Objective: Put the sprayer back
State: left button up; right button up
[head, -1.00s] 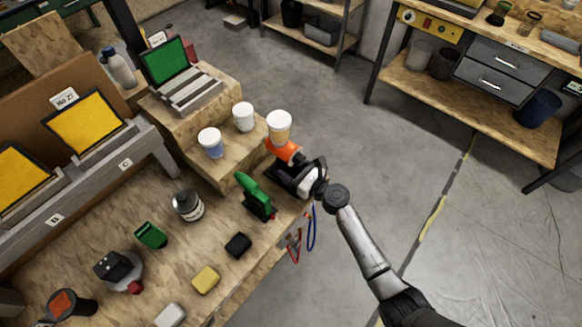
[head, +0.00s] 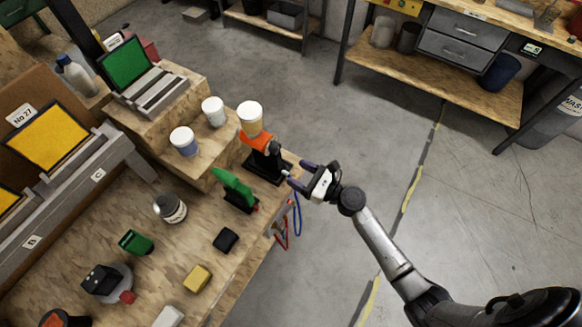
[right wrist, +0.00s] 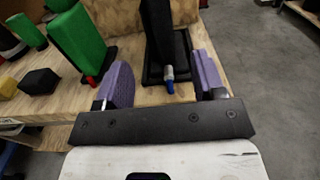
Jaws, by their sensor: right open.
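The sprayer (head: 260,143) has an orange body and a black handle. It stands upright at the bench's right edge on a black base (head: 259,170). My left gripper is not in view.
A green tool (head: 236,187) on a black stand is close left of the sprayer. Red and blue loops (head: 297,212) hang at the bench edge. The floor (head: 340,130) to the right is clear.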

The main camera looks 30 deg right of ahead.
jog(key=shift+s+d, duration=0.2)
jog(key=shift+s, duration=0.15)
jog(key=s+a+f+n+g, duration=0.2)
jog(key=s+a+n+g, duration=0.2)
jog(key=s+n, duration=0.45)
jog(key=s+a+f+n+g, duration=0.1)
jog(key=s+a+n+g, duration=0.35)
jog(key=n, duration=0.65)
jog(key=s+d+n+g+h, duration=0.2)
jog(key=s+d+n+h, duration=0.1)
jog(key=s+n, duration=0.3)
jog(key=s+d+n+g+h, duration=0.1)
jog(key=s+d+n+h, duration=0.3)
jog(key=s, duration=0.4)
jog(key=n+h, duration=0.1)
jog(key=n, duration=0.1)
jog(key=shift+s+r+n+g+h, duration=0.15)
jog(key=shift+r+n+g+h, duration=0.15)
jog(key=shift+r+n+g, duration=0.05)
jog(key=shift+d, duration=0.1)
notch_tip(320, 180, up, 28)
jog(key=p, duration=2.8)
